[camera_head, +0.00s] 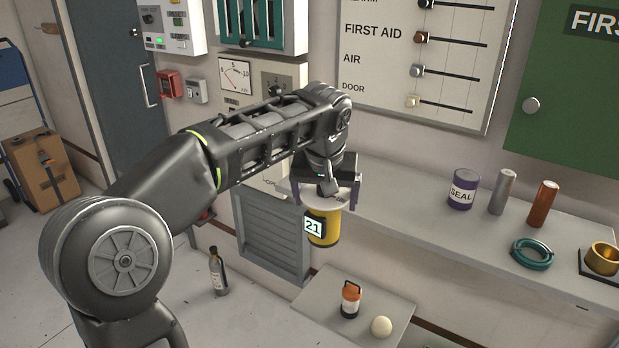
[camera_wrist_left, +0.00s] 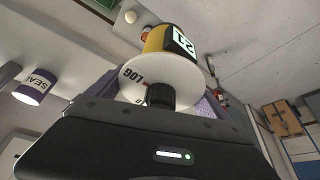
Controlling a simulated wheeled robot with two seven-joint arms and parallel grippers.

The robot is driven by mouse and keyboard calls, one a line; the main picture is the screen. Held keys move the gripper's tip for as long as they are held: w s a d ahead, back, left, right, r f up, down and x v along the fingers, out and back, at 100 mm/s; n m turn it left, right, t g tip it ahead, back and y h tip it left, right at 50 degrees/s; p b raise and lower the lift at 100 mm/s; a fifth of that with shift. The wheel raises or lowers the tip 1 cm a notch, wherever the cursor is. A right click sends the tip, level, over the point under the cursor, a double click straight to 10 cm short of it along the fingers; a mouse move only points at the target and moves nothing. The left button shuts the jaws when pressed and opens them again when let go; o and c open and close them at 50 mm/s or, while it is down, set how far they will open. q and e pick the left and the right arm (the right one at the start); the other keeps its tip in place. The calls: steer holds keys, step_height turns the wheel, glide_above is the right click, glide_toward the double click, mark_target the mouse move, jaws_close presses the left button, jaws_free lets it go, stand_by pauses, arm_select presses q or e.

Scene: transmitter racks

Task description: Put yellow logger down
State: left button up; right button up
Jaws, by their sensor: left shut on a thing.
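The yellow logger (camera_head: 323,229) has a yellow body, a white disc-shaped top and a small display reading 21. My left gripper (camera_head: 325,200) is shut on it from above and holds it in the air, in front of the shelf's left end and above a lower ledge. In the left wrist view, the logger (camera_wrist_left: 156,39) sits beyond the purple-padded fingers (camera_wrist_left: 158,98). Its white disc (camera_wrist_left: 190,84) carries the letters LOG, with a dark knob in the middle. My right gripper is in neither view.
On the grey shelf (camera_head: 420,212) stand a purple SEAL can (camera_head: 463,190), a grey cylinder (camera_head: 502,192), an orange cylinder (camera_head: 543,204), a teal ring (camera_head: 531,254) and a brass ring (camera_head: 602,258). The lower ledge (camera_head: 322,297) holds an orange-topped bottle (camera_head: 350,300) and a cream ball (camera_head: 381,326).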

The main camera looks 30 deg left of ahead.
arm_select(q)
steer(key=d+f+m+h, duration=0.1)
steer(key=d+f+m, duration=0.1)
steer(key=d+f, duration=0.5)
steer(key=d+f+m+h, duration=0.1)
steer(key=d+f+m, duration=0.2)
steer(key=d+f, duration=0.4)
step_height(320, 180, down, 7)
steer(key=shift+s+d+r, duration=0.15)
steer(key=shift+s+d, duration=0.15)
steer(key=shift+d, duration=0.1)
